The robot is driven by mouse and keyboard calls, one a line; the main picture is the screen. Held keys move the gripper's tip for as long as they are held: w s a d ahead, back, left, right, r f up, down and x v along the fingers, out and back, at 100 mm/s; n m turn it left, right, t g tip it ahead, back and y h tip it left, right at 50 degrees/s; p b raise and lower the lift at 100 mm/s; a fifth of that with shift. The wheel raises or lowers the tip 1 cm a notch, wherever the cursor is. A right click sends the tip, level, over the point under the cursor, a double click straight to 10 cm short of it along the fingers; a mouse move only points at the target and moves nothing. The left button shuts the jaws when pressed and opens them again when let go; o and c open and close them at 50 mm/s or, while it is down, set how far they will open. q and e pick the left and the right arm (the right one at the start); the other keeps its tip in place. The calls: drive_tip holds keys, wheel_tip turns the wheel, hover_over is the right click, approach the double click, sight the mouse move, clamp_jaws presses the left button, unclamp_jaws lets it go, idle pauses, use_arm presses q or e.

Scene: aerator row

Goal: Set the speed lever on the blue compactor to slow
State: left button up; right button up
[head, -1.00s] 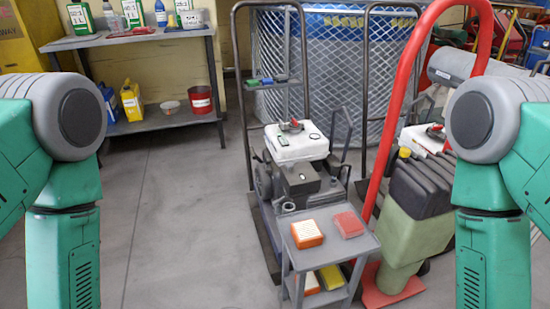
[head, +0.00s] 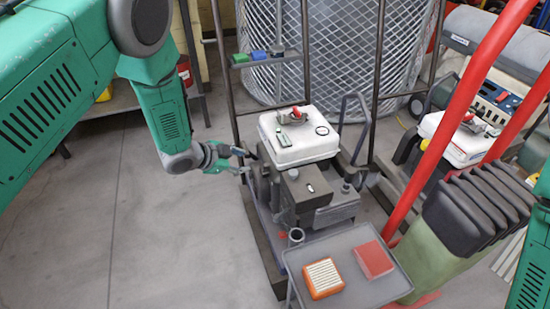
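A grey engine-driven machine (head: 305,190) with a white tank (head: 298,140) stands in the middle, on a dull bluish base. A red-handled part (head: 296,113) sits on top of the tank. I cannot tell for sure that this machine is the blue compactor, and I cannot pick out a speed lever or its setting. My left gripper (head: 247,161) is at the machine's left side, just left of the tank and engine. Its fingers are apart and nothing shows between them. I cannot tell whether it touches the machine. My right gripper is out of view.
A small grey cart (head: 345,250) with an orange-and-white filter (head: 323,278) and a red block (head: 374,259) stands in front. A second machine with a white tank (head: 460,140) and a red frame (head: 455,110) is at right. The floor at left is clear.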

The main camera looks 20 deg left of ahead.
sight(266, 165)
use_arm(q)
drive_tip(key=b+x, duration=0.5)
drive_tip(key=x, duration=0.8)
drive_tip(key=shift+s+a+f, duration=0.1)
drive_tip(key=shift+s+f, duration=0.05)
drive_tip(key=shift+f, duration=0.05)
clamp_jaws()
